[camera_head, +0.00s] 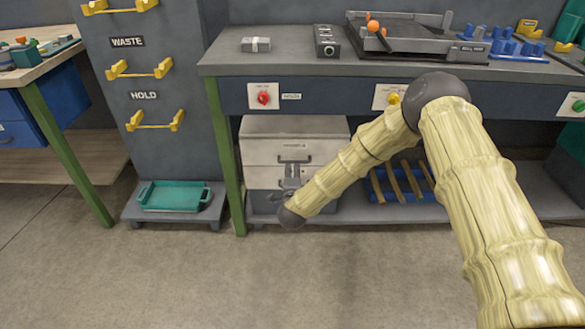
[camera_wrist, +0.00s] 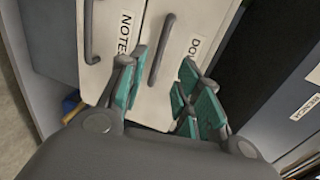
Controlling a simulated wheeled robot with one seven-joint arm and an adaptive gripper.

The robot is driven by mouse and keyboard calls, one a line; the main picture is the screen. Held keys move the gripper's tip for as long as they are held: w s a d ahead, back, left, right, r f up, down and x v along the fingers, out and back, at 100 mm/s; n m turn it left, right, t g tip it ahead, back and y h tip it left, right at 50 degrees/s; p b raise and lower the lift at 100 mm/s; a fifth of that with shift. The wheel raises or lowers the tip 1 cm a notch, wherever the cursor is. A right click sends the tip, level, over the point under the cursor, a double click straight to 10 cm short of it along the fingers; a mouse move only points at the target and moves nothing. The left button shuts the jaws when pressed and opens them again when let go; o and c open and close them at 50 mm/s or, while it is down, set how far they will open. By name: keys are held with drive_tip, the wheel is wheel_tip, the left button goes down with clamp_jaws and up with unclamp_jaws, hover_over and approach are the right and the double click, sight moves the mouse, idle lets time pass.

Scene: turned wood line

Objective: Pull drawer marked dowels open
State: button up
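The dowels drawer (camera_head: 265,152) is the upper labelled front of a pale drawer unit under the bench; it looks shut. In the wrist view, its partly hidden label reads "DO" (camera_wrist: 194,48), beside a dark bar handle (camera_wrist: 162,48). My gripper (camera_wrist: 163,68) is open, with teal finger pads on either side of that handle. Contact with the handle cannot be told. In the head view, my gripper (camera_head: 291,186) is small and dark in front of the unit.
The bench (camera_head: 300,71) overhangs the drawer unit, with a green leg (camera_head: 226,155) close on the left. A blue rack with wooden rods (camera_head: 405,185) is on the lower shelf to the right. The floor (camera_head: 250,280) in front is clear.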

sight(293, 162)
drive_tip(key=w, duration=0.3)
drive_tip(key=w+f+b, duration=0.1)
drive_tip(key=w, duration=0.2)
drive_tip(key=w+f, duration=0.1)
drive_tip(key=w, duration=0.2)
drive_tip(key=shift+w+d+b, duration=0.2)
drive_tip(key=shift+w+b, duration=0.1)
drive_tip(key=shift+b, duration=0.1)
clamp_jaws()
